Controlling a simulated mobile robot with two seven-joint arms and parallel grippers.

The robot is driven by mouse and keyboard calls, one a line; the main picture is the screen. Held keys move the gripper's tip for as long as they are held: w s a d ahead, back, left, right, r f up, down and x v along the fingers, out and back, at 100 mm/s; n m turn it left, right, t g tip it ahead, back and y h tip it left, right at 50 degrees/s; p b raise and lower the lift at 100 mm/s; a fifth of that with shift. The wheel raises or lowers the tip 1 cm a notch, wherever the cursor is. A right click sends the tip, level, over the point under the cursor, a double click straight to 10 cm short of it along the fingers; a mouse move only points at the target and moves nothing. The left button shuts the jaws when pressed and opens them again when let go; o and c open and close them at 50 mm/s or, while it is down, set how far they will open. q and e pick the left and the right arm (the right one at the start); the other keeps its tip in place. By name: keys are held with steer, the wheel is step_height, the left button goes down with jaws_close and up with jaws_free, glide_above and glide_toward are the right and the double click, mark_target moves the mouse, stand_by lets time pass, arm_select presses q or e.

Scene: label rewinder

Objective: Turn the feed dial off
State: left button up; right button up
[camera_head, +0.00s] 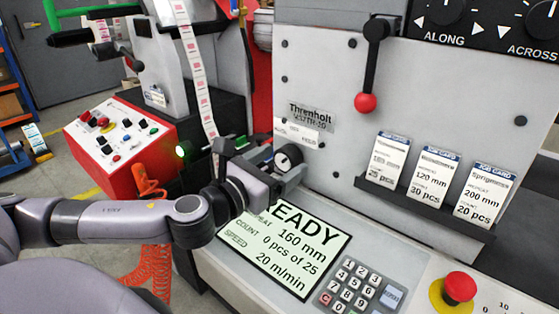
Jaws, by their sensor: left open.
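A small round black-and-white dial or gauge (288,158) shows at the machine's front, left of the grey panel; I cannot read a label on it or tell if it is the feed dial. My left gripper (284,172) is at this round part, with its fingers partly hidden against it. It is open, and I cannot tell whether it touches. Two black knobs marked ALONG (444,12) and ACROSS (541,18) sit at the top right. Part of a numbered scale shows at the bottom right edge. My right gripper is out of view.
A display (285,245) reads READY, 160 mm, 0 pcs of 25, 20 m/min. Near it are a keypad (355,284) and a red stop button (459,287). A red-balled lever (366,102) hangs above several job cards (432,177). A red control box (115,150) stands left.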

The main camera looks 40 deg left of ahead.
arm_select(q)
steer(key=shift+w, duration=0.2)
steer(key=c, duration=1.1)
steer(key=shift+o, duration=0.3)
steer(key=shift+n, duration=0.3)
steer(key=n, duration=0.3)
steer(key=shift+n, duration=2.1)
